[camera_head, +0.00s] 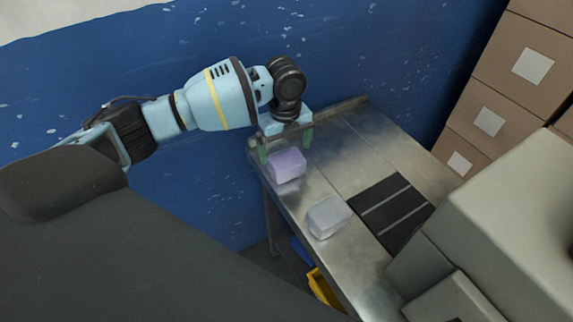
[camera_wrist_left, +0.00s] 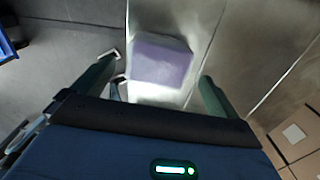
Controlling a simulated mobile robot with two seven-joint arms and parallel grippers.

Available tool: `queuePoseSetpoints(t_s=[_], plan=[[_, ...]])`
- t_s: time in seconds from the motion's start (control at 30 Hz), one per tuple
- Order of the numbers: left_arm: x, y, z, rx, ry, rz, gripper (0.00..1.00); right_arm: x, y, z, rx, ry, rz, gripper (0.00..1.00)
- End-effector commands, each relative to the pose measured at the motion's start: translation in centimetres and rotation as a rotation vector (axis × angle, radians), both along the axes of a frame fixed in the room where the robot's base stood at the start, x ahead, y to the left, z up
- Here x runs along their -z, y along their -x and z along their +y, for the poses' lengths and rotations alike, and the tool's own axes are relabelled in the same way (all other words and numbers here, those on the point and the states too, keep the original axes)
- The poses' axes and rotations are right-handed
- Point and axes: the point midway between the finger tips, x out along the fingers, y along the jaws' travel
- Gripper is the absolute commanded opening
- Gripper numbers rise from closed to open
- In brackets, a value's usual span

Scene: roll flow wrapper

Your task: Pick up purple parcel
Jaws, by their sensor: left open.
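The purple parcel (camera_head: 286,165) is a small pale purple block on the metal table (camera_head: 345,150), near its left edge. It also shows in the left wrist view (camera_wrist_left: 160,61), beyond the fingertips and roughly between them. My left gripper (camera_head: 287,146) is open and points down just behind and above the parcel in the head view. Its two green fingers (camera_wrist_left: 160,78) are spread wide with nothing between them. I cannot tell exactly how high the fingertips are above the table. My right gripper is not in view.
A grey-white parcel (camera_head: 328,216) sits on the table nearer the front. A black slatted panel (camera_head: 391,213) and a large beige machine (camera_head: 500,225) are to the right. Cardboard boxes (camera_head: 500,90) are stacked at the back right. A blue wall stands behind.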

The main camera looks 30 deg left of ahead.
Motion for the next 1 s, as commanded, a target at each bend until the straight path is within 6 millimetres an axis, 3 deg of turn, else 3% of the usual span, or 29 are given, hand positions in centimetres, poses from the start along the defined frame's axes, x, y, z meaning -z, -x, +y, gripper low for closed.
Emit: queuePoseSetpoints(t_s=[0.4,0.7,1.0], plan=[[4.7,0.2,-0.4,0.000,0.001,0.001,0.98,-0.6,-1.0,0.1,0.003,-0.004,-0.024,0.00],[5.1,0.2,-0.3,0.000,0.000,-0.001,0.98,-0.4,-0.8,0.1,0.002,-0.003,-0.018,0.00],[5.0,0.2,-0.3,0.000,0.000,-0.001,0.59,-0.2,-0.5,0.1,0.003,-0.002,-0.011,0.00]])
